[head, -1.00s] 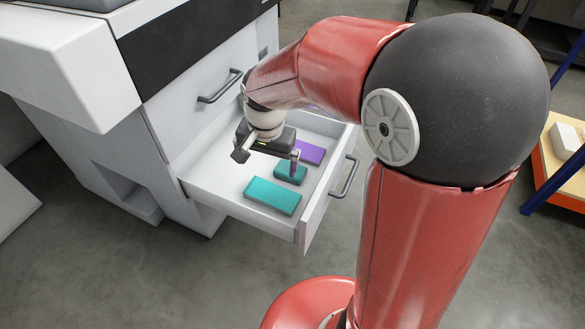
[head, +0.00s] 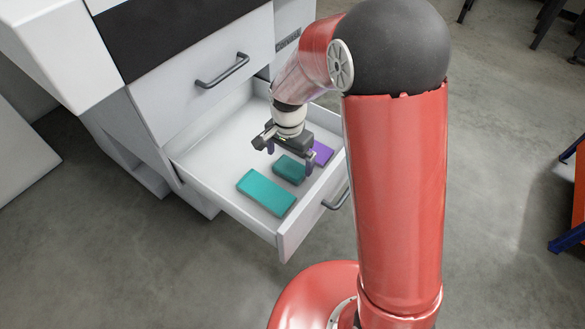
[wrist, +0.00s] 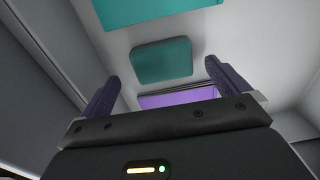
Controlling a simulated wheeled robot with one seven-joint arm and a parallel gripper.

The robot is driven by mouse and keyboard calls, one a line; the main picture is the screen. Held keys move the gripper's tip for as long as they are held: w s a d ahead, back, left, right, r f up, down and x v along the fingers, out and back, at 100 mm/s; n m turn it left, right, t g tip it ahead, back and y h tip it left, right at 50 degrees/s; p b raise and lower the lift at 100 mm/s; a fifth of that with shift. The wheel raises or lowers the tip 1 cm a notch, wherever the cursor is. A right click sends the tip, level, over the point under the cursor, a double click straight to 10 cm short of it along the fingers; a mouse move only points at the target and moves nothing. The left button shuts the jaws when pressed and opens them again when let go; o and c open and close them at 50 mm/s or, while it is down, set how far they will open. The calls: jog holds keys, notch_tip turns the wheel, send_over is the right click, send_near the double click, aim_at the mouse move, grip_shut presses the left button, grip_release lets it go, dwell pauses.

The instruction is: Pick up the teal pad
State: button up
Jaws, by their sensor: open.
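Two teal pieces lie in the open drawer: a larger flat rectangular one (head: 266,192) in front and a smaller rounded, thicker one (head: 289,169) behind it. I cannot tell for certain which is the pad. My gripper (head: 289,158) is open and empty, pointing down just above the smaller piece, partly hiding it in the head view. In the wrist view the smaller piece (wrist: 162,61) shows whole, beyond and between my gripper's fingers (wrist: 161,72). The larger piece (wrist: 150,12) is cut off by the top edge there.
A purple block (head: 322,153) lies behind the smaller teal piece, partly hidden by my gripper. The white drawer (head: 221,203) has raised walls around the pieces and a grey handle (head: 337,199) on its front. A closed drawer with a handle (head: 222,71) is above.

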aim_at(289, 169)
notch_tip(289, 169, down, 4)
jog(key=shift+a+f, duration=0.1)
jog(key=shift+f, duration=0.05)
jog(key=shift+c, duration=0.4)
jog(key=c, duration=0.8)
notch_tip(289, 169, up, 20)
jog(key=shift+r+p, duration=0.1)
jog(key=shift+p, duration=0.75)
